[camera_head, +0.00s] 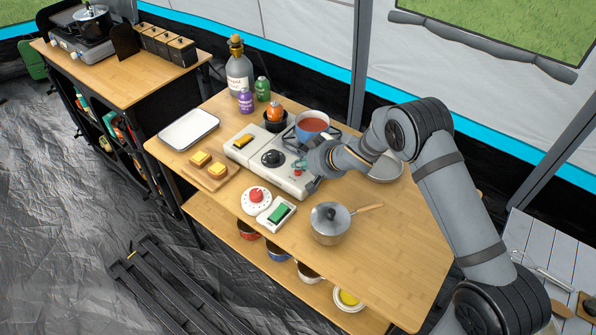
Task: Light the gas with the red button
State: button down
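A white camping gas stove (247,158) stands on the wooden table. It has a yellow-and-black part (243,141) on its left and a black round knob (273,158) in the middle. A small red spot, apparently the red button (297,172), shows at its right front beside my gripper (306,176). My gripper is low over the stove's right end, very close to this spot. I cannot tell whether it touches. The arm hides part of the stove's right side, and the finger opening is too small to judge. A blue pot with red contents (311,124) sits on the burner.
A board with bread (215,179), a white tray (188,130) and bottles (240,75) are left and behind. The table's right front is clear.

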jog(key=shift+f+b, duration=0.5)
jog(key=shift+f, duration=0.05)
dwell(0.4)
jog(key=shift+r, duration=0.15)
dwell(0.3)
jog(key=shift+r+p, duration=0.8)
jog(key=shift+r+p, duration=2.15)
jog(key=shift+r, duration=0.35)
jog(key=shift+f, duration=0.15)
notch_tip(320, 180, up, 4)
jog(key=p, duration=0.4)
send_over(300, 173)
jog(key=shift+a+b, duration=0.1)
jog(key=shift+b, duration=0.2)
